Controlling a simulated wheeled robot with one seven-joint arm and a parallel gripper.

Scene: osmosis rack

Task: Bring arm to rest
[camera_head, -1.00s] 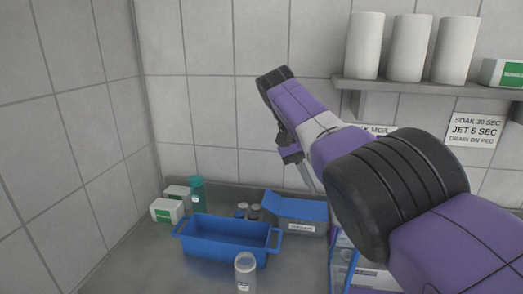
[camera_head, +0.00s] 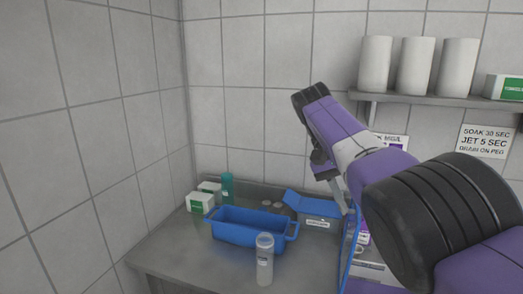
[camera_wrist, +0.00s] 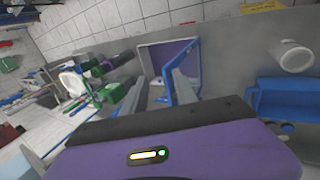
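My arm, purple with black joints, reaches across the right side of the head view, its forearm raised in front of the tiled wall. My gripper (camera_wrist: 162,88) shows in the wrist view with its two grey fingers apart and nothing seen between them. In the head view my gripper hangs near the blue-framed rack (camera_head: 348,250), largely hidden by the arm. In the wrist view the fingers lie over a blue-edged frame; whether they touch it I cannot tell.
On the metal counter (camera_head: 195,258) stand a blue tub (camera_head: 245,234), a clear cylinder (camera_head: 265,262), a blue-lidded box (camera_head: 318,222), a teal bottle (camera_head: 227,187) and white-green boxes (camera_head: 199,203). A shelf (camera_head: 430,98) holds white canisters. A tiled wall is at left.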

